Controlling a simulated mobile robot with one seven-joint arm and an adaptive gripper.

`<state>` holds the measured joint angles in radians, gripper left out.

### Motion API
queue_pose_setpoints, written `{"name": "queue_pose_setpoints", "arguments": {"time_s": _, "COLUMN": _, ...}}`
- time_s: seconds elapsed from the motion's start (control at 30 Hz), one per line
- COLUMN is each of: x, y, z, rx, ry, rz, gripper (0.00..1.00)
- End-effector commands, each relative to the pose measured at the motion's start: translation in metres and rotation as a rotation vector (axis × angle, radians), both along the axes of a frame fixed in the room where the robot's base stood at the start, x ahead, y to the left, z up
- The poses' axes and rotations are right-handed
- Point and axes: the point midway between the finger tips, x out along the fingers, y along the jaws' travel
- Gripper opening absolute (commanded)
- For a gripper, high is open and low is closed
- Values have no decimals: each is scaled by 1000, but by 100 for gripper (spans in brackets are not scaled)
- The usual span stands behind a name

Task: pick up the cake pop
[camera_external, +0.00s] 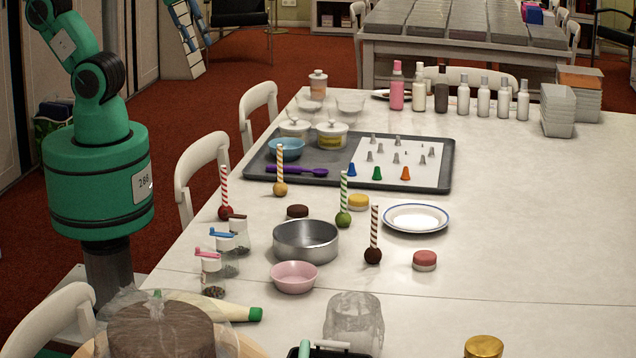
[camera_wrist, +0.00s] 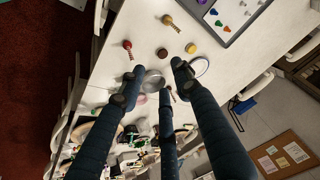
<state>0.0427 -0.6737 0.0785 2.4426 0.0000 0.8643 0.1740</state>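Several cake pops stand stick-up on the white table. A red one (camera_external: 225,212) is at the left, a tan one (camera_external: 280,188) at the tray's front edge, a green one (camera_external: 343,218) in the middle, and a dark brown one (camera_external: 373,254) nearer the front. In the wrist view the red pop (camera_wrist: 128,45) and tan pop (camera_wrist: 169,20) show beyond my fingers. The green and brown ones are not clear there. My gripper (camera_wrist: 152,82) has its fingers spread, open and empty, high above the table. It is out of the external view.
A metal cake pan (camera_external: 306,243), pink bowl (camera_external: 294,278), sprinkle jars (camera_external: 213,275) and blue-rimmed plate (camera_external: 416,218) stand around the pops. A dark tray (camera_external: 447,175) holds piping tips behind. A clear crumpled object (camera_external: 353,322) is at the front. The table's right side is mostly free.

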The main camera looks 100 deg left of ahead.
Motion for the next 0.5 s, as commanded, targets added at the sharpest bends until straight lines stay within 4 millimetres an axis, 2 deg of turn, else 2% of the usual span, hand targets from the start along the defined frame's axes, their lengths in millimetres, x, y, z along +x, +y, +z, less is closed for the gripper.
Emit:
{"name": "queue_pose_setpoints", "arguments": {"time_s": 0.27, "x": 52, "y": -35, "z": -40, "rx": 128, "ry": 118, "rz": -391, "gripper": 33}}
{"name": "queue_pose_setpoints", "arguments": {"time_s": 0.5, "x": 87, "y": -71, "z": -93, "rx": 224, "ry": 206, "rz": -764, "gripper": 33}}
